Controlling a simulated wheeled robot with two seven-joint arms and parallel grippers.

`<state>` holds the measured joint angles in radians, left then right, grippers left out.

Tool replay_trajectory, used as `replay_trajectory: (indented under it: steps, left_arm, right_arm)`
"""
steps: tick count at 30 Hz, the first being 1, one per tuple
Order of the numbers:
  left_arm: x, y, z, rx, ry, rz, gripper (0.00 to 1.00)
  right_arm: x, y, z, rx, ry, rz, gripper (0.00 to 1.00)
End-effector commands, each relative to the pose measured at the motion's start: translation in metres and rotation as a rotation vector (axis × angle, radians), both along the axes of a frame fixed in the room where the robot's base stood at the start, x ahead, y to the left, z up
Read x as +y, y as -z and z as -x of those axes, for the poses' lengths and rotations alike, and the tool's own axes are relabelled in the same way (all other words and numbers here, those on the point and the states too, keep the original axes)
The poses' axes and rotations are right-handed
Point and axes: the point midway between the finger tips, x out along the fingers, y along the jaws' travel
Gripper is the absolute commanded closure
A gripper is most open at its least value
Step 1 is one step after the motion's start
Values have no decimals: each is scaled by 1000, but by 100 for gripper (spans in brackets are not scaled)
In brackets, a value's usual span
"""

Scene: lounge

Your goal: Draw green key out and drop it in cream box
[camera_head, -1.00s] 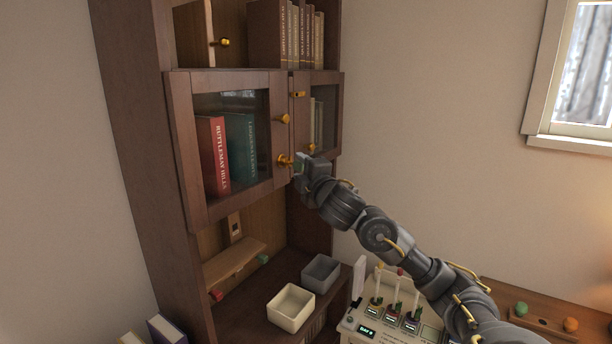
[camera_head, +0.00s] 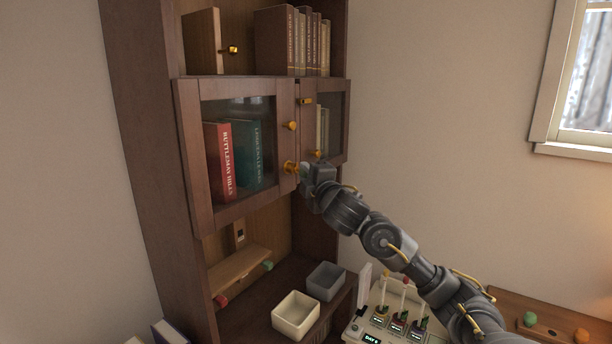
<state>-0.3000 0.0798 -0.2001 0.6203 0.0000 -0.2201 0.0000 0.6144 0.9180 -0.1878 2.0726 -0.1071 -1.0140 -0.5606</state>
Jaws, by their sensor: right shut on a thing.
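My right gripper (camera_head: 303,172) is shut at the lower edge of the left glass cabinet door, right beside a brass lock (camera_head: 290,167). A small bit of green shows between its fingers, which I take to be the green key (camera_head: 304,169). The key is mostly hidden, so I cannot tell how far it sits in the lock. The cream box (camera_head: 296,328) is open-topped and stands on the low shelf below, and it looks empty. My left gripper is out of view.
A grey box (camera_head: 325,281) stands just behind the cream box. A wooden ledge (camera_head: 238,268) with red and green knobs is to its left. A panel with upright sticks (camera_head: 385,325) stands at the lower right, under my right arm. Books (camera_head: 218,160) are behind the door glass.

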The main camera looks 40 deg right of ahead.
Motion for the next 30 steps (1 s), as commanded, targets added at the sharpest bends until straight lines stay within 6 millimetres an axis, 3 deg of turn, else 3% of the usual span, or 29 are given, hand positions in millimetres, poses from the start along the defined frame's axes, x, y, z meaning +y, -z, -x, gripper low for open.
replay_trajectory:
  steps: [30]
  left_arm:
    - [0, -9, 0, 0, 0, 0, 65]
  right_arm:
    - [-8, 0, 26, 1, 1, 1, 100]
